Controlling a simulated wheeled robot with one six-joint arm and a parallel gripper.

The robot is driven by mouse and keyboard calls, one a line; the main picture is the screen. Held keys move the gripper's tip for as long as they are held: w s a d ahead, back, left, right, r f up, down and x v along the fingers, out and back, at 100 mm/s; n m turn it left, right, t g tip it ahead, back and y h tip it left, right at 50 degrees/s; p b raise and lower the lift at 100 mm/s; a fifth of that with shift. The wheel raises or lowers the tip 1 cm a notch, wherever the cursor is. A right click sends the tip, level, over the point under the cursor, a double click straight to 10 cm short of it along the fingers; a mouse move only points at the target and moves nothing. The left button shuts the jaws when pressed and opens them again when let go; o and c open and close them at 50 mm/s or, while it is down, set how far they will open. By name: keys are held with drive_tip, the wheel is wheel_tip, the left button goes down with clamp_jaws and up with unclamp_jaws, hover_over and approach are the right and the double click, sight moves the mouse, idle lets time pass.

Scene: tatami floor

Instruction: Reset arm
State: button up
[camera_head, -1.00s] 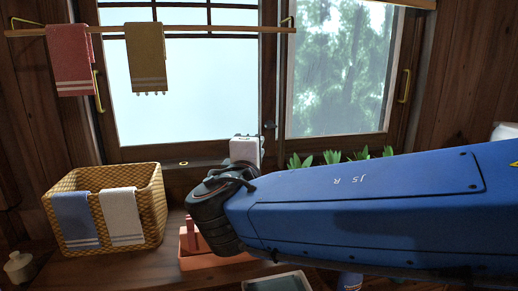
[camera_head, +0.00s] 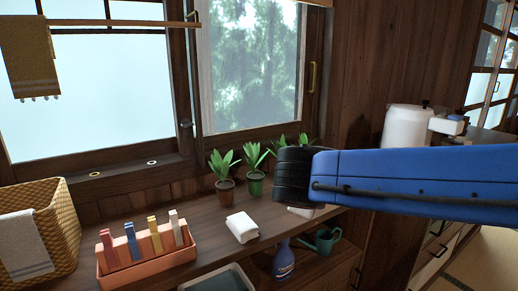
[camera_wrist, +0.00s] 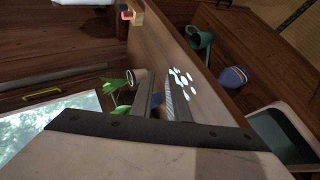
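My blue arm (camera_head: 420,180) reaches in from the right in the head view, with its black joint in front of the window-side counter. My gripper (camera_wrist: 161,95) shows in the wrist view, with two grey fingers apart and a narrow gap between them. Nothing is seen held in the gap. In the head view my gripper is mostly hidden behind the arm; only a small white part shows below the black joint.
A blue bottle (camera_head: 283,259) and green watering can (camera_head: 322,240) are lower. A white container (camera_head: 404,128) stands right.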

drive_tip(key=s+d+f+m+g, duration=0.3)
drive_tip(key=s+d+f, duration=0.2)
drive_tip(key=d, duration=0.3)
drive_tip(key=s+d+f+m+g+y, duration=0.1)
drive_tip(key=s+d+f+m+y, duration=0.1)
drive_tip(key=s, duration=0.5)
drive_tip(key=s+d+f+m+g+y, duration=0.1)
drive_tip(key=s+d+f+m+y, duration=0.1)
drive_tip(key=s+d+f+m, duration=0.2)
drive_tip(key=shift+s+d+f+m+g, duration=0.15)
drive_tip(key=shift+s+f+m+g, duration=0.15)
drive_tip(key=shift+s+f+m, duration=1.35)
